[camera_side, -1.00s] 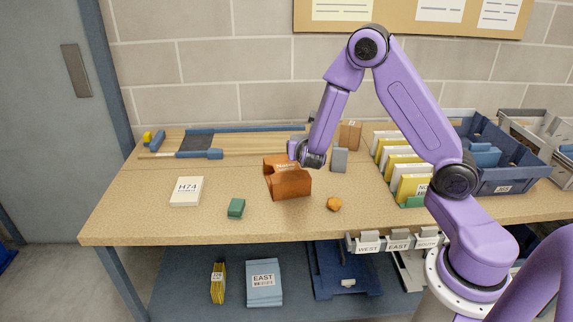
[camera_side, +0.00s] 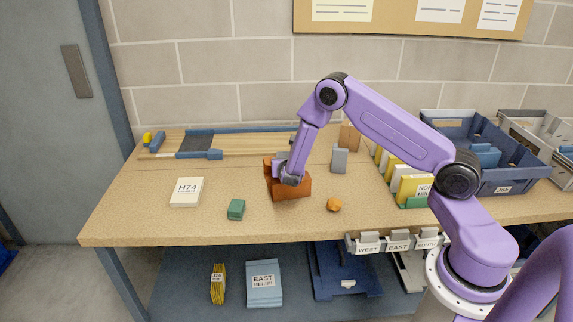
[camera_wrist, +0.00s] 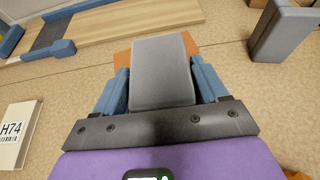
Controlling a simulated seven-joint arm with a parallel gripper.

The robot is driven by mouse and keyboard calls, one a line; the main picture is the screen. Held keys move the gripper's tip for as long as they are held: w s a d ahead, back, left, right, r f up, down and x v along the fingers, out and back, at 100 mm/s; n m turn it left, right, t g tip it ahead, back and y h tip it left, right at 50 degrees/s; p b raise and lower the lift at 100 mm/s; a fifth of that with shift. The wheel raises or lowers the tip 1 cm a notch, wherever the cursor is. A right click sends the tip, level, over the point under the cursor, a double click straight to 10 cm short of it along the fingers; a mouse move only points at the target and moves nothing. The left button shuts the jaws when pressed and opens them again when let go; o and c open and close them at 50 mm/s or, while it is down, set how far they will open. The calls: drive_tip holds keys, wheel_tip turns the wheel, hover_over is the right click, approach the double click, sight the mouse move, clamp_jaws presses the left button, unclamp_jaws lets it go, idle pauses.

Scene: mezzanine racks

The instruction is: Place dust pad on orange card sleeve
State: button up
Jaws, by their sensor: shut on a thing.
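The dust pad is a grey block (camera_wrist: 163,75), seen in the wrist view between the two blue fingers of my gripper (camera_wrist: 162,82). My gripper is shut on it. The orange card sleeve (camera_side: 294,190) stands on the bench in the side view, left of the bench's middle. In the side view my gripper (camera_side: 289,177) is down at the sleeve and hides part of it. In the wrist view orange edges of the sleeve (camera_wrist: 123,57) show on both sides behind the pad. I cannot tell whether the pad touches the sleeve.
A grey upright block (camera_side: 339,159) stands right of the sleeve. A small orange piece (camera_side: 334,204), a green block (camera_side: 236,209) and a white H74 box (camera_side: 187,191) lie nearer the front. Card files (camera_side: 408,184) and a blue bin (camera_side: 505,178) fill the right.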

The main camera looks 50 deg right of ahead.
drive_tip(key=shift+f, duration=0.3)
drive_tip(key=o, duration=1)
drive_tip(key=shift+o, duration=0.2)
drive_tip(key=shift+r, duration=0.1)
drive_tip(key=shift+s+a+r, duration=0.15)
drive_tip(key=shift+s+a, duration=0.05)
drive_tip(key=shift+a, duration=0.05)
drive_tip(key=s+a+r+m+g, duration=0.2)
drive_tip(key=s+a+r+m, duration=0.3)
drive_tip(key=s, duration=0.4)
drive_tip(key=s+a+r+m+g, duration=0.2)
drive_tip(key=s+a+r, duration=0.45)
drive_tip(key=s, duration=0.25)
drive_tip(key=s+a+r+m+g+y, duration=0.1)
drive_tip(key=s+a+m+y, duration=0.1)
drive_tip(key=s, duration=0.6)
drive_tip(key=s+a+r+m+g+y, duration=0.2)
drive_tip(key=s+a+m+y, duration=0.1)
drive_tip(key=s, duration=0.5)
drive_tip(key=s+a+r+m+g+y, duration=0.2)
drive_tip(key=s+a+y, duration=0.1)
drive_tip(key=s, duration=0.5)
drive_tip(key=shift+r+y, duration=0.15)
drive_tip(key=shift+y, duration=0.75)
drive_tip(key=shift+a, duration=0.1)
